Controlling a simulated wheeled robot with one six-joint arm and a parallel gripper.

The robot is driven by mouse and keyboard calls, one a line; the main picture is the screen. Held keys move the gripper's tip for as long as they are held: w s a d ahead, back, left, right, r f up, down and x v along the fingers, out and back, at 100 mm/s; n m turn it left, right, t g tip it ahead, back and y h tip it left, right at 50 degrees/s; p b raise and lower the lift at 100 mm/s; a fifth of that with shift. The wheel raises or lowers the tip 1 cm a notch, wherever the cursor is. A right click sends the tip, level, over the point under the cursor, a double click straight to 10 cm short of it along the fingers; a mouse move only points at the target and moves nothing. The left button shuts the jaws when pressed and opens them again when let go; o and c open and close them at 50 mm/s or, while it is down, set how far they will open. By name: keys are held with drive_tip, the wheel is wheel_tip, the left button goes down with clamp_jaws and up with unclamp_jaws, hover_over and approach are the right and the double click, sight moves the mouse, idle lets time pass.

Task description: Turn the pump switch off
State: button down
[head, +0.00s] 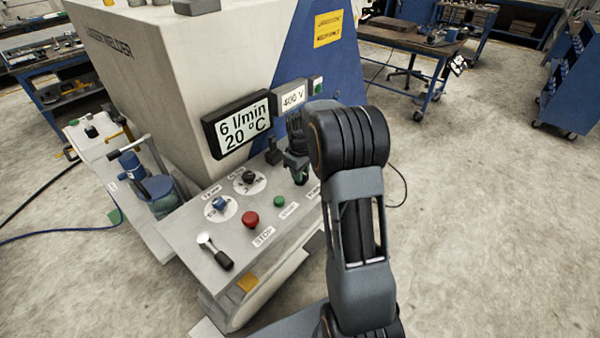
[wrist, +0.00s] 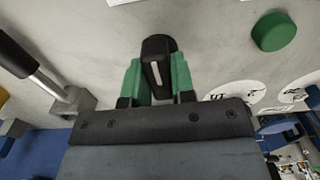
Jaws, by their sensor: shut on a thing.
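My gripper (wrist: 157,72) has its two green fingers closed on a black switch knob (wrist: 155,47) with a white mark line, one finger on each side. In the wrist view the line runs roughly up and down the picture. In the head view my gripper (head: 299,174) points down at the right end of the control panel (head: 190,236). My arm hides part of that end, and the held knob cannot be made out there. I cannot read a label that names this knob as the pump switch.
The panel also carries a blue knob (head: 220,203), a black knob (head: 249,177), a red button (head: 250,219), a green button (head: 279,201) and a lever (head: 216,251). A display (head: 242,124) reads 6 l/min and 20 °C; a smaller one (head: 293,98) reads 400 V.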

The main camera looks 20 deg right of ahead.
drive_tip(key=c, duration=1)
unclamp_jaws()
drive_tip(key=shift+o, duration=0.2)
wheel_tip(320, 180, up, 14)
drive_tip(key=s+a+m+t, duration=0.1)
drive_tip(key=s+a, duration=0.2)
drive_tip(key=s, duration=0.4)
drive_tip(key=s+a+f+m+t, duration=0.1)
drive_tip(key=s+a+m, duration=0.1)
drive_tip(key=s+a, duration=0.2)
drive_tip(key=s+a+f+m+t, duration=0.1)
drive_tip(key=s+a, duration=0.3)
drive_tip(key=s, duration=0.7)
drive_tip(key=shift+f+m+t, duration=0.2)
drive_tip(key=shift+m+t, duration=0.3)
